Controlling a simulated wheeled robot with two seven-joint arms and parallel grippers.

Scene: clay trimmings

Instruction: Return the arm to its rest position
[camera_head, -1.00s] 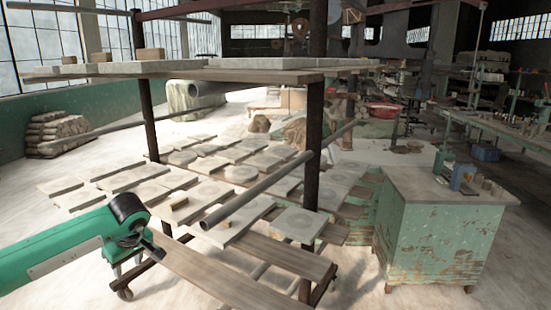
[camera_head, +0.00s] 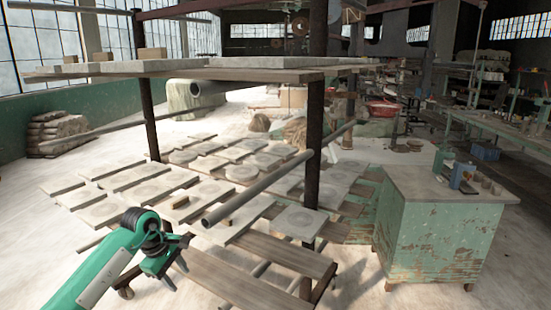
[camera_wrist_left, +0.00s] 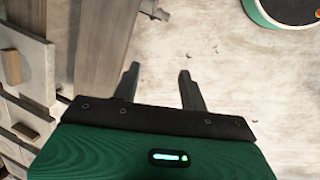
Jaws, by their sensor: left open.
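My left arm (camera_head: 110,262), green with black joints, comes in from the lower left of the head view. Its gripper (camera_head: 177,274) hangs beside the front left of the rack, over the pale floor, with its fingers pointing down and to the right. In the left wrist view the two dark fingers (camera_wrist_left: 158,72) stand apart with only bare floor between them. The gripper is open and holds nothing. My right gripper is not in view.
The rack has dark posts (camera_head: 312,160), an upper board (camera_head: 190,75) and lower planks (camera_head: 255,285) close to my left gripper. Several pale slabs (camera_head: 300,222) lie on the lower level. A green cabinet (camera_head: 435,240) stands at right. Floor between rack and cabinet is clear.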

